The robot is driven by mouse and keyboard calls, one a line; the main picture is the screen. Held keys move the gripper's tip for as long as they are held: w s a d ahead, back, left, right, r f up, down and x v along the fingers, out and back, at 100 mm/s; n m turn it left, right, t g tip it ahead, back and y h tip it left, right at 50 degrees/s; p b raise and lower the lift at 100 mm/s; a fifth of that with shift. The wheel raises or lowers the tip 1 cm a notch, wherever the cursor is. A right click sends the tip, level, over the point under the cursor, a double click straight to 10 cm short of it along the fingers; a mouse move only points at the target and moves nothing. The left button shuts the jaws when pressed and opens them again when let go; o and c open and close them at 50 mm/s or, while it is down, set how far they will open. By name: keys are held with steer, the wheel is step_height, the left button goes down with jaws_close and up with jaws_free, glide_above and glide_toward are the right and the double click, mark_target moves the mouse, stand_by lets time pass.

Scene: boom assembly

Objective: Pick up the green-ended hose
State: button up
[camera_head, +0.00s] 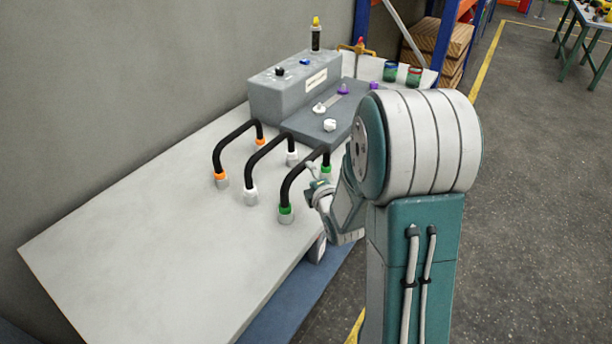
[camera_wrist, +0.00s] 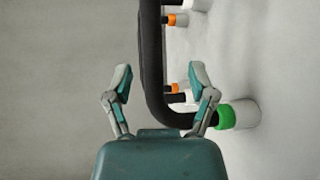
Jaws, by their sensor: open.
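The green-ended hose (camera_head: 289,186) is a black arched hose with green collars, standing on the light table as the nearest of three hoses. In the wrist view its black tube (camera_wrist: 152,70) runs up and bends to a green collar (camera_wrist: 226,117) on a pale base. My gripper (camera_head: 316,182) is open beside this hose. In the wrist view my gripper (camera_wrist: 162,85) has its two fingers spread apart, with part of the black tube showing between them. I cannot tell whether either finger touches the hose.
A white-ended hose (camera_head: 262,158) and an orange-ended hose (camera_head: 226,143) stand farther left on the table (camera_head: 150,240). A grey block (camera_head: 290,90) with knobs stands at the back. Small cans (camera_head: 390,71) stand behind it. The table's front left is clear.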

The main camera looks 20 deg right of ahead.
mark_target(304, 164)
steer(key=w, duration=0.4)
steer(key=shift+w+d, duration=0.1)
steer(key=shift+w, duration=0.2)
steer(key=shift+w+f, duration=0.1)
steer(key=shift+w, duration=0.25)
steer(key=shift+c, duration=0.2)
jaws_close()
